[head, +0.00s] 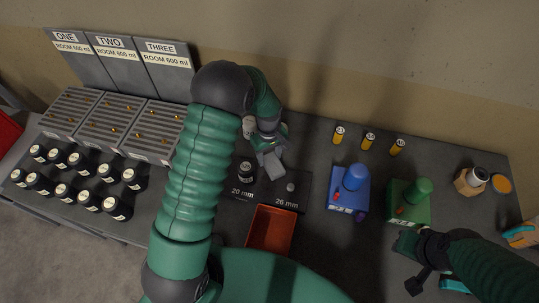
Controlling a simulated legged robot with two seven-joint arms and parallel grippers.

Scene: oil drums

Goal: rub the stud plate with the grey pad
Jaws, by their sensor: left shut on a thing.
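The stud plate (264,199) is a dark plate on the table, marked 20 mm at left and 26 mm at right. A dark capped piece (245,172) stands over the 20 mm mark, and a small grey stud (290,187) shows above the 26 mm mark. My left gripper (268,149) is shut on the grey pad (272,166), a light grey block at the plate's far side, between the two marks. I cannot tell whether the pad touches the plate. My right gripper (413,262) is at the lower right, away from the plate; its jaws are unclear.
An orange-red tray (270,230) lies just in front of the plate. A blue box (348,190) and a green box (408,203) stand to the right, with yellow cylinders (368,141) behind. Black bottles (90,201) and grey racks (113,128) fill the left.

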